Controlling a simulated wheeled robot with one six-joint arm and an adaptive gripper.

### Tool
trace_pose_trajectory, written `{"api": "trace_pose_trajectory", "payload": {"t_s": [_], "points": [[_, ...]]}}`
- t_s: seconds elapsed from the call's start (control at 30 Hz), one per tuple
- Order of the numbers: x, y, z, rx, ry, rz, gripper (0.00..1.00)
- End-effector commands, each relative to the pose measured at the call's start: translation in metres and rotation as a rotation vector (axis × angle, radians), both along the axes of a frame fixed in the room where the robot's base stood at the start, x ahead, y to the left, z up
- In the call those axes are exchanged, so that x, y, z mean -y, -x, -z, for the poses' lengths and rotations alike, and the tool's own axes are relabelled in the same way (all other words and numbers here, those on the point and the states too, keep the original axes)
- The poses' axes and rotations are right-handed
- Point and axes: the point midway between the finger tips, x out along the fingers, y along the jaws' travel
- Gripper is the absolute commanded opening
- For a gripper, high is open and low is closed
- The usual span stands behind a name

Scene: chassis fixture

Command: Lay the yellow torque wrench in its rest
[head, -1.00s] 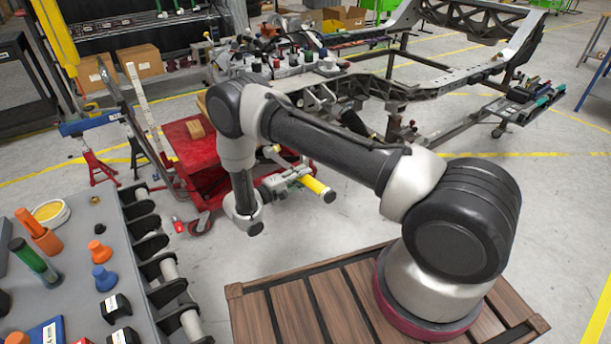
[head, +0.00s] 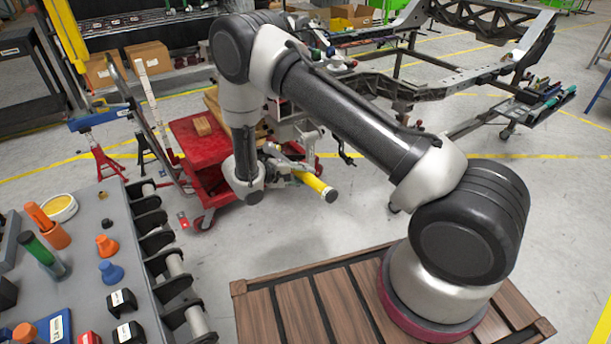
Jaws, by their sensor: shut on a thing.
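The yellow torque wrench (head: 315,185) is in my gripper (head: 287,168), to the right of my wrist and above the floor. Its yellow, dark-ended part points down and right. The rest of it is partly hidden by the gripper and wrist. The gripper is shut on it, though its fingertips are hard to make out. Black curved brackets (head: 153,240) line the right edge of the grey bench at left; I cannot tell whether one is the wrench's rest. The wrench is apart from them.
The grey bench (head: 85,290) carries orange, blue and green-handled pieces and small black blocks. A red cart (head: 200,150) stands behind my wrist, and a metal chassis frame (head: 455,75) stands at the back. Clear floor lies between bench and wooden platform (head: 345,300).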

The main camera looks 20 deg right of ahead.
Motion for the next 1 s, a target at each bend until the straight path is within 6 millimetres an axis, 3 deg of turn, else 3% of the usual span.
{"api": "trace_pose_trajectory", "payload": {"t_s": [0.5,1.0], "points": [[-0.023,0.007,-0.022,-0.172,-0.673,0.051,0.00],[-0.034,0.011,-0.029,-0.248,-0.957,0.067,0.00]]}}
